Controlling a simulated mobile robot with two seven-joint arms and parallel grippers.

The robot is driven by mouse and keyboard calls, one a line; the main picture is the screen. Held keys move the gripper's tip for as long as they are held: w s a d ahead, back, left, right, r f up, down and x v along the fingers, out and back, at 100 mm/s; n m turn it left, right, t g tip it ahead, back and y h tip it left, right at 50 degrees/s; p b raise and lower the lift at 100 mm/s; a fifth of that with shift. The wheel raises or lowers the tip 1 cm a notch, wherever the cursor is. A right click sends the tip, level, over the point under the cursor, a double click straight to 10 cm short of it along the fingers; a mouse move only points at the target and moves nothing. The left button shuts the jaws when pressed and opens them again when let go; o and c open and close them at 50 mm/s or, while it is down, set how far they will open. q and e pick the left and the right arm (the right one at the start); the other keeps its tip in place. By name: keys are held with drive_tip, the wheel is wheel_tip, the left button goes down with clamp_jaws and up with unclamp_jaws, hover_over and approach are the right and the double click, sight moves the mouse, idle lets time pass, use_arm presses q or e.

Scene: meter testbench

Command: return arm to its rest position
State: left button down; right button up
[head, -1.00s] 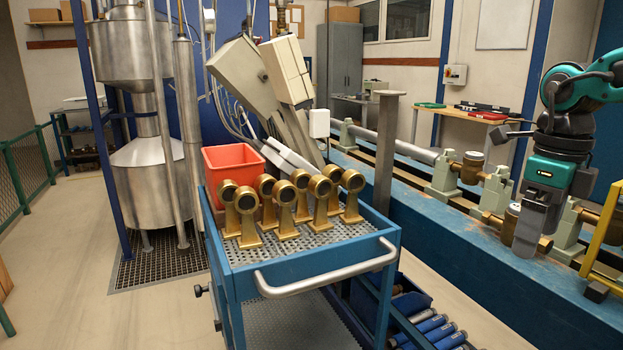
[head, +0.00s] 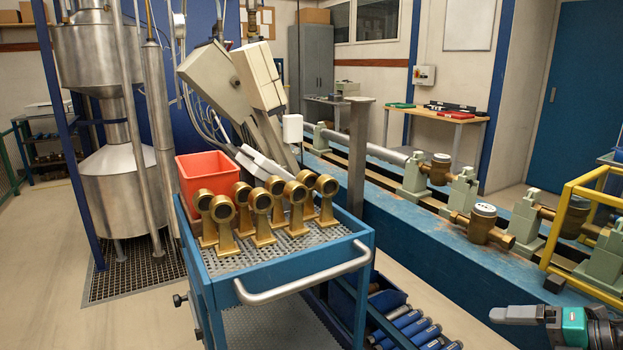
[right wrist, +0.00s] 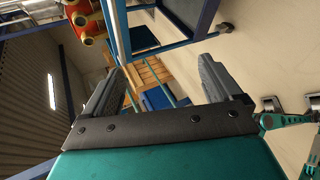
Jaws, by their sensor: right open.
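My right gripper (head: 494,315) is at the lower right of the head view, pointing left, in front of the blue bench and right of the trolley. Its fingers overlap in that view. In the right wrist view my right gripper (right wrist: 158,78) shows two grey fingers spread apart with nothing between them. My left gripper is not in the head view. A brass meter with a pale round top (head: 482,228) sits on the blue bench, apart from my gripper.
The blue trolley (head: 362,246) carries several brass meter bodies (head: 262,218) and a red-orange bin (head: 207,175). Blue cylinders (head: 410,328) lie low beside it. The bench (head: 400,236) bears a pipe line; a yellow rail (head: 575,190) stands at right.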

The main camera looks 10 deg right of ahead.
drive_tip(key=s+a+f+m+t+h+p, duration=0.1)
drive_tip(key=s+a+f+m+t+h, duration=0.1)
drive_tip(key=s+a+f+m, duration=0.35)
drive_tip(key=s+a+f+m+t+h+p, duration=0.1)
drive_tip(key=s+a+f+m+t+h, duration=0.15)
drive_tip(key=f+m, duration=0.65)
drive_tip(key=s+a+f+m+g+h, duration=0.1)
drive_tip(key=s+a+f+m+g, duration=0.1)
drive_tip(key=a+m, duration=0.8)
drive_tip(key=s+a+g, duration=0.1)
drive_tip(key=a, duration=0.2)
drive_tip(key=shift+s+a, duration=0.25)
drive_tip(key=shift+a, duration=0.15)
drive_tip(key=shift+o, duration=0.2)
drive_tip(key=shift+d+m+h, duration=0.1)
drive_tip(key=shift+m+h, duration=0.15)
